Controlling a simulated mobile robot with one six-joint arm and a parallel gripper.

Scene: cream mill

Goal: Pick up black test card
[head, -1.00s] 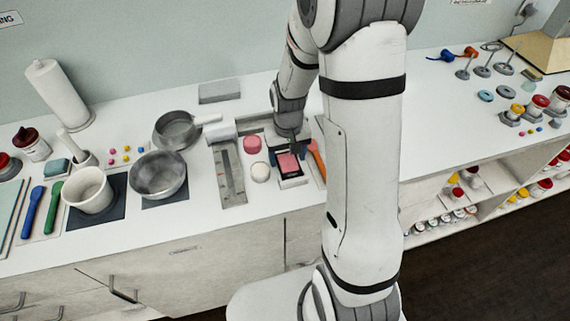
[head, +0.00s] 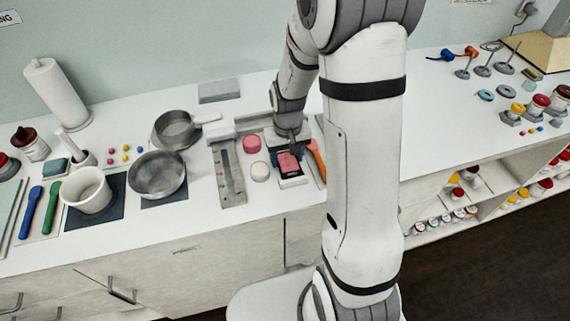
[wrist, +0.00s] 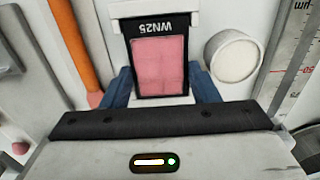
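The black test card (wrist: 159,26) lies face up on a pale holder, with white "WN25" lettering and a pink patch (wrist: 160,66) on it. In the head view the card's pink patch (head: 289,163) shows near the counter's front edge. My gripper (wrist: 161,86) is low over the card, its blue fingers apart, one at each long side. I cannot make out a clear gap between fingers and card, nor any grip on it.
A white round pot (wrist: 232,57) and a ruled steel gauge (head: 229,172) stand beside the card. An orange-handled tool (head: 317,160) lies on its other side. A pink puck (head: 252,144) is close by.

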